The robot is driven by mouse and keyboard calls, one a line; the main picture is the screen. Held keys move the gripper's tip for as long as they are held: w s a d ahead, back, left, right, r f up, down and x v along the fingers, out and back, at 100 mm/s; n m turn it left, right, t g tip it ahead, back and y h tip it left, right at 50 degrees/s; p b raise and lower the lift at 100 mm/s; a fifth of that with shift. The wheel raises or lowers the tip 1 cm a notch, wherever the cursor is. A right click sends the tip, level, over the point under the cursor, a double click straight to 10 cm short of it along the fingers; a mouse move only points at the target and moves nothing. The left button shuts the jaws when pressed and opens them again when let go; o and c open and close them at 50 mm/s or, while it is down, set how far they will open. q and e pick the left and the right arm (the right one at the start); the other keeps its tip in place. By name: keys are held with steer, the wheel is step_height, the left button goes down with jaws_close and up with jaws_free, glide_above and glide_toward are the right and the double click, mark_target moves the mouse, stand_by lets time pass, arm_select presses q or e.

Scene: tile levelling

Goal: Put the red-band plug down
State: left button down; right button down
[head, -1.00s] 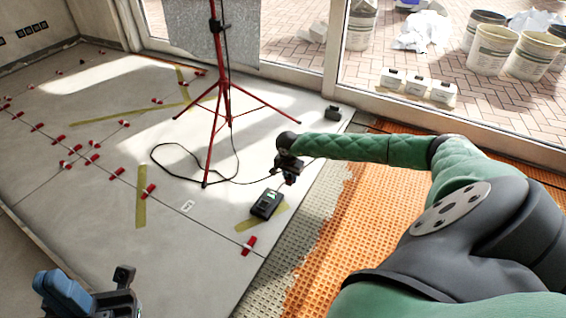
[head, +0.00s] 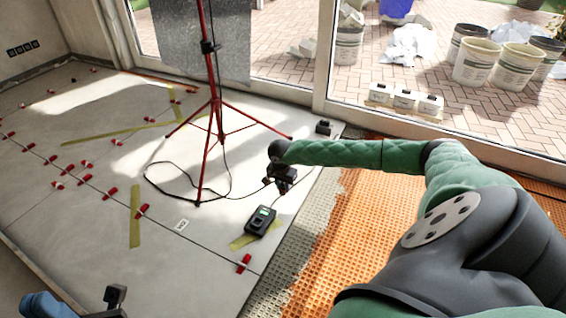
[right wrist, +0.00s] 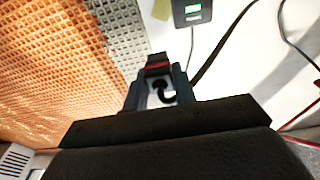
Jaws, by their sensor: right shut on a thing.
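My right gripper (head: 281,186) is low over the edge between pale tile and matting, just behind the black charger-like box (head: 260,221). In the right wrist view my right gripper (right wrist: 158,84) is shut on the dark red-band plug (right wrist: 157,66), whose red stripe shows between the fingers. A black cable curls just below it there. I cannot tell whether the plug touches the floor. The box with a green display also shows in the right wrist view (right wrist: 192,12). My left gripper (head: 115,296) is at the bottom left edge, mostly cut off, so its jaws are unclear.
A red tripod (head: 216,120) stands behind, with black cable (head: 165,190) looped on the tiles. Several red levelling clips (head: 243,263) stand along the joints. A small black block (head: 323,127) is near the door sill. Orange matting (head: 345,230) lies on the right.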

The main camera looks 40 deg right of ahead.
steer(key=shift+r, duration=0.65)
steer(key=shift+f, duration=0.1)
